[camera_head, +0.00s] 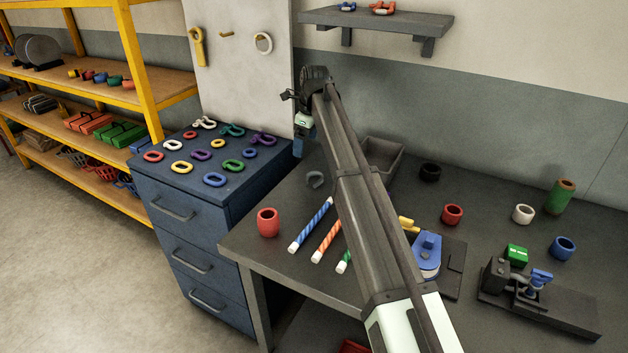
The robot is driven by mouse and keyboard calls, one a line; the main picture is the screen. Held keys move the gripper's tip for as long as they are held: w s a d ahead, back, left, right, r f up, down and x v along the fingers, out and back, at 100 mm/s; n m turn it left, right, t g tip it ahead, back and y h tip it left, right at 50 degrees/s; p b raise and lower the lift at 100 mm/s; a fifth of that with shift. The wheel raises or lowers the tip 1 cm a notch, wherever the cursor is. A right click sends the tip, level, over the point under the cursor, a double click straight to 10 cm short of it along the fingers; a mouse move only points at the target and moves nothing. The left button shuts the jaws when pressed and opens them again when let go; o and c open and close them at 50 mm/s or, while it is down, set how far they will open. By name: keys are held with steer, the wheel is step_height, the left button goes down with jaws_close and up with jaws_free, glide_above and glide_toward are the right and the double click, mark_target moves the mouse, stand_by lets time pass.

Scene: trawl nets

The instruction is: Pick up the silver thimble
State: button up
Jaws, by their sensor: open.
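My gripper (298,150) hangs at the far end of my arm, above the bench's back left corner. It appears up and a little left of the grey piece, apart from it. It is small in view and its fingers are hard to make out. It is open, and I see nothing in it.
A blue drawer cabinet (198,250) with coloured shackles on top stands left of the bench. A red cup (268,222), striped rods (311,225) and a grey tray (383,155) surround the grey piece. A vise-like tool (535,290) is right. My arm hides the bench's middle.

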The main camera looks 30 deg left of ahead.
mark_target(314, 177)
steer(key=w+d+m, duration=0.1)
steer(key=w+d, duration=0.1)
steer(key=d, duration=0.2)
steer(key=shift+g+h, duration=0.4)
steer(key=f, duration=0.4)
steer(key=a+f, duration=0.1)
steer(key=f, duration=0.3)
steer(key=a+f, duration=0.1)
steer(key=f, duration=0.4)
steer(key=shift+c, duration=0.4)
steer(key=c, duration=1)
steer(key=shift+o, duration=0.2)
